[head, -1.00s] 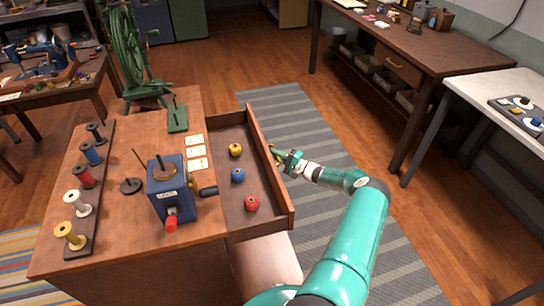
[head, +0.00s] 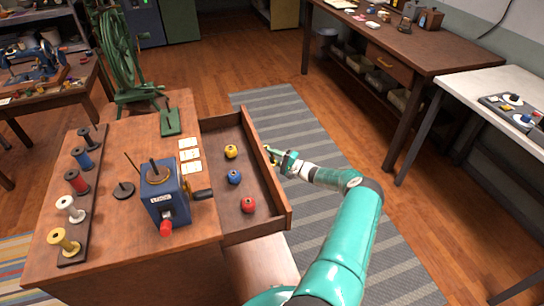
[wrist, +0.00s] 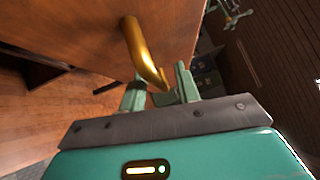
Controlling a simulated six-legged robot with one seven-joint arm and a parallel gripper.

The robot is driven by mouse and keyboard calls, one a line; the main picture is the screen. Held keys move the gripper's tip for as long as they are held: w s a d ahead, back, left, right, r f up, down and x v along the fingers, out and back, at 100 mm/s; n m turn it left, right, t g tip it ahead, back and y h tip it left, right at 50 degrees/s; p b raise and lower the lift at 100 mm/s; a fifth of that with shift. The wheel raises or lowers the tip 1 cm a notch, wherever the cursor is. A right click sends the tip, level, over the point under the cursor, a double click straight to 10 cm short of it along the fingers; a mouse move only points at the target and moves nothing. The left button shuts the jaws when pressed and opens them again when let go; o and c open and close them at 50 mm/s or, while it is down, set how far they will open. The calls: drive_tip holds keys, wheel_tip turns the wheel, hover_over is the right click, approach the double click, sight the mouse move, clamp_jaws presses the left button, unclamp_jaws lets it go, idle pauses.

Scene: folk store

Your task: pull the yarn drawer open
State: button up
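The yarn drawer (head: 270,178) stands pulled well out from the right side of the wooden cabinet (head: 125,240). A yellow ball (head: 231,152), a blue ball (head: 234,177) and a red ball (head: 248,205) of yarn lie in it. My gripper (head: 275,153) is at the outer face of the drawer front. In the wrist view, the brass handle (wrist: 143,48) runs down between the two fingers of my gripper (wrist: 160,90).
A blue winder (head: 165,195) with a crank and a rack of thread spools (head: 84,190) stand on the cabinet top. A striped grey rug (head: 330,170) covers the clear floor right of the drawer. A workbench (head: 400,45) and white table (head: 480,80) stand farther right.

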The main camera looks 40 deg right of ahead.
drive_tip(key=v, duration=1.3)
drive_tip(key=shift+s, duration=0.35)
drive_tip(key=shift+d, duration=0.15)
